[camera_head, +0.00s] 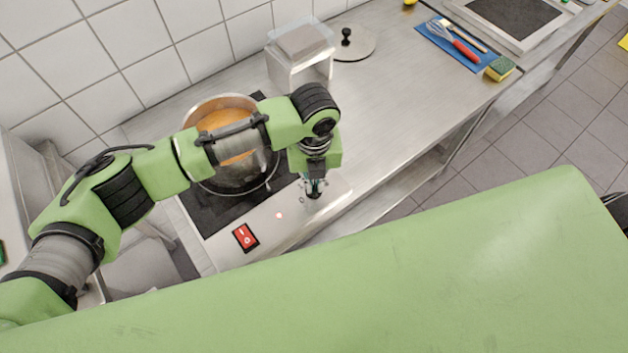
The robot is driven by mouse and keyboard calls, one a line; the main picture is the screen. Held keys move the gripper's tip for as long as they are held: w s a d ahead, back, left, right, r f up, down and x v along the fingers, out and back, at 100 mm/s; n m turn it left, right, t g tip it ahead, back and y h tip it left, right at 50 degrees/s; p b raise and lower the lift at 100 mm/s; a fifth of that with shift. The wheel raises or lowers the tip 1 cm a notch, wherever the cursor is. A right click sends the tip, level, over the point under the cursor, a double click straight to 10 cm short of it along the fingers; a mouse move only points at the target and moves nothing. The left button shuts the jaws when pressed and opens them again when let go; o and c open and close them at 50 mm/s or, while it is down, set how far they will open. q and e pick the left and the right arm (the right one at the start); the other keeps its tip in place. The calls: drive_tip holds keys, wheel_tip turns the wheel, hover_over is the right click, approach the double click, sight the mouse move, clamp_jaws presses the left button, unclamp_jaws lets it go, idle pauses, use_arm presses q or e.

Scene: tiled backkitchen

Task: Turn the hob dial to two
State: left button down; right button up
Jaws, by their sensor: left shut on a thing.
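The hob (211,217) is a black plate with a metal front panel, standing on the steel counter at the left. My left gripper (314,193) points down at the right part of the front panel and is shut on the hob dial (314,195). The dial is mostly hidden by the fingers, and its setting cannot be read. My right gripper is not in view.
A pot (236,184) with orange contents stands on the hob, partly behind my left arm. A clear container (299,55) and a lid (354,43) are behind. A blue cloth (447,46) with utensils and a sponge (500,68) lie at the right. The middle counter is clear.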

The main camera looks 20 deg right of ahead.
sight(314, 187)
use_arm(q)
drive_tip(key=c, duration=2.2)
unclamp_jaws()
drive_tip(key=shift+r, duration=0.1)
wheel_tip(314, 187, up, 12)
drive_tip(key=shift+f, duration=0.1)
